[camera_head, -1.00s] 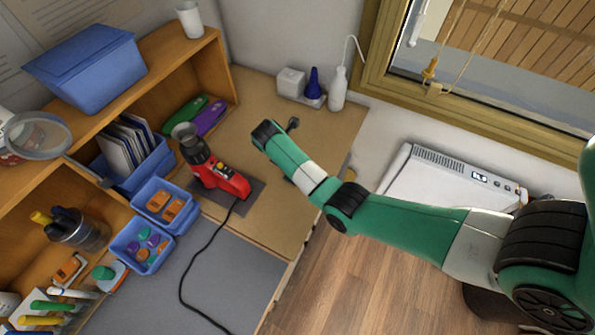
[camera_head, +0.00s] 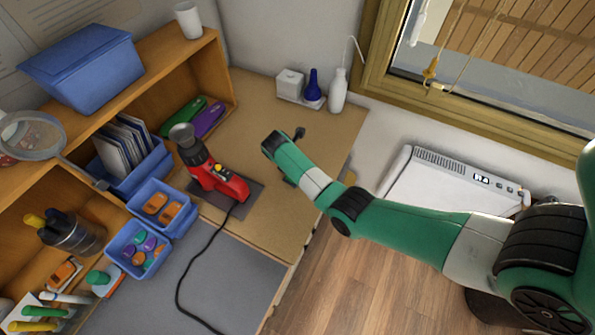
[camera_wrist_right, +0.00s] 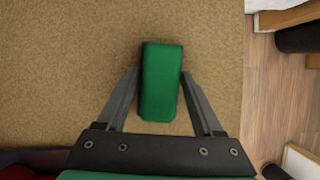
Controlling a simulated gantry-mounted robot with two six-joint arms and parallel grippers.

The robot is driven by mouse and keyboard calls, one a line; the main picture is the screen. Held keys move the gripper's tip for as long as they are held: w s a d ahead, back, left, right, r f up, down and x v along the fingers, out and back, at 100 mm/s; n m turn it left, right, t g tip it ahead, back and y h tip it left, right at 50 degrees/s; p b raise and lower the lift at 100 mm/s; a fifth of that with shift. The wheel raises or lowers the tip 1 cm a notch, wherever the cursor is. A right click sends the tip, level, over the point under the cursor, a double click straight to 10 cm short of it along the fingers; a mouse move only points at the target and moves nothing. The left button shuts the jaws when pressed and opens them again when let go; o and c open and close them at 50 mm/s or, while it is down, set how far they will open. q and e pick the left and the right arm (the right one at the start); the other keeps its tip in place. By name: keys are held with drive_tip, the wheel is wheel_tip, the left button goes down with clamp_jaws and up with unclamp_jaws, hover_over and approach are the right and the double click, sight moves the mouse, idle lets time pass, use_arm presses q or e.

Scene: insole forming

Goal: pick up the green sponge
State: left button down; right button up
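The green sponge (camera_wrist_right: 161,82) is a small rectangular block over the tan desktop in the right wrist view. My right gripper (camera_wrist_right: 162,71) has its two fingers spread, one on each side of the sponge. The fingertips are very close to its long sides; I cannot tell whether they touch. In the head view my right arm comes in from the right, and its wrist (camera_head: 285,155) is over the far part of the desk. The sponge is hidden under that wrist there. My left gripper is not in view.
A red and black tool (camera_head: 215,175) with a cord stands left of my wrist. Blue bins (camera_head: 160,207) and a wooden shelf unit are farther left. A white bottle (camera_head: 338,92) stands at the back. The desk's right edge is close to the sponge.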

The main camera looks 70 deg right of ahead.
drive_tip(key=c, duration=0.6)
drive_tip(key=shift+r, duration=0.4)
wheel_tip(320, 180, up, 3)
drive_tip(key=shift+f+p, duration=0.15)
drive_tip(key=shift+p, duration=0.6)
drive_tip(key=s+a+r+p, duration=0.7)
drive_tip(key=s+r+p, duration=0.2)
drive_tip(key=s, duration=0.3)
drive_tip(key=shift+r+p, duration=0.25)
drive_tip(key=shift+p, duration=0.25)
drive_tip(key=shift+a, duration=0.1)
